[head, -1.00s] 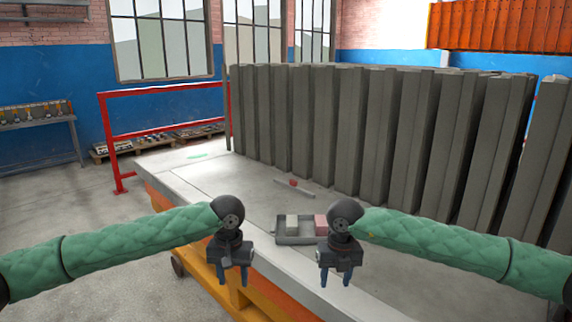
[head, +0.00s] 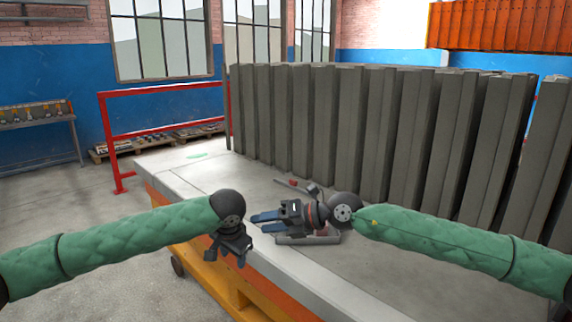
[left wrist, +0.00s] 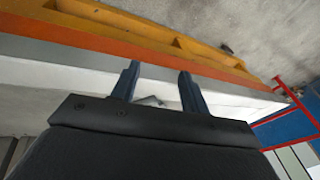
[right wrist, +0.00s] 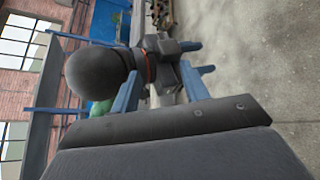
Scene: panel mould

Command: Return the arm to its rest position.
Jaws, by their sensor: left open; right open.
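My left gripper (head: 227,256) hangs low beside the table's near edge, pointing down, open with nothing between its fingers. In the left wrist view its two blue fingers (left wrist: 158,80) stand apart over the table's side. My right gripper (head: 266,222) is turned sideways and points left, above the table and in front of the tray (head: 320,240), which it mostly hides. Its fingers (right wrist: 160,92) are apart and empty in the right wrist view. There, my left wrist and gripper show close beyond them.
The pale mould table (head: 200,177) has an orange side and yellow frame. A row of tall grey panels (head: 350,130) stands along its back. A small bar with a red piece (head: 290,183) lies on the table. A red rail (head: 160,130) stands at the far left.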

